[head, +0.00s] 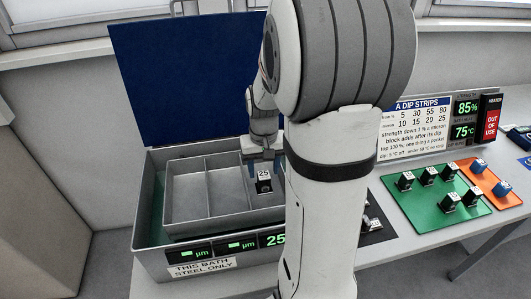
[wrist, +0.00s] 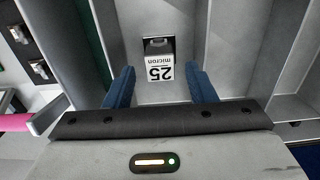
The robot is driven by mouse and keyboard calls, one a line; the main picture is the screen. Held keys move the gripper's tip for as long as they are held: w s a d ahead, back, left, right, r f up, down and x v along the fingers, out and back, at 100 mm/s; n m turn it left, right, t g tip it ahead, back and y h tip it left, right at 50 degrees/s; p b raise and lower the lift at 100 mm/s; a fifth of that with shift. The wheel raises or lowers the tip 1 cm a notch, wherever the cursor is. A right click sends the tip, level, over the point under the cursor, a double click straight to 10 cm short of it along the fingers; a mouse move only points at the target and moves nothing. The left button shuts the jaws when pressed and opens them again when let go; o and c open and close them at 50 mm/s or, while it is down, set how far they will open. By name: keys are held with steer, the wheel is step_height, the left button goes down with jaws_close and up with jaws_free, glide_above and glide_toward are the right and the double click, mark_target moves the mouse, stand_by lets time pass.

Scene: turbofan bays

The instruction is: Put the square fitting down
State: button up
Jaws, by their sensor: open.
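The square fitting (head: 264,183) is a small dark block with a white label. In the wrist view its label (wrist: 160,69) reads "25 micron". It sits in the right compartment of the grey divided tray (head: 187,160). My gripper (head: 264,164) is just above it, pointing down. In the wrist view the two blue fingers stand apart on either side of the block, with a visible gap at each side. The block's underside is hidden, and my arm covers the right end of the tray.
The tray sits in a grey bath box (head: 152,262) with a raised blue lid (head: 190,80). Its front has several displays, one reading 25. A green mat (head: 425,208) and an orange mat (head: 505,198) with small blocks lie at right. Tall tray dividers flank my fingers.

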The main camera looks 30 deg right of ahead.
mark_target(264, 175)
step_height(264, 175, up, 6)
steer(key=shift+r, duration=0.25)
steer(key=s+a+r+n+t, duration=0.3)
steer(key=s+a, duration=0.8)
steer(key=s, duration=0.2)
steer(key=shift+a+t, duration=0.3)
steer(key=shift+a, duration=0.1)
steer(key=shift+r, duration=0.1)
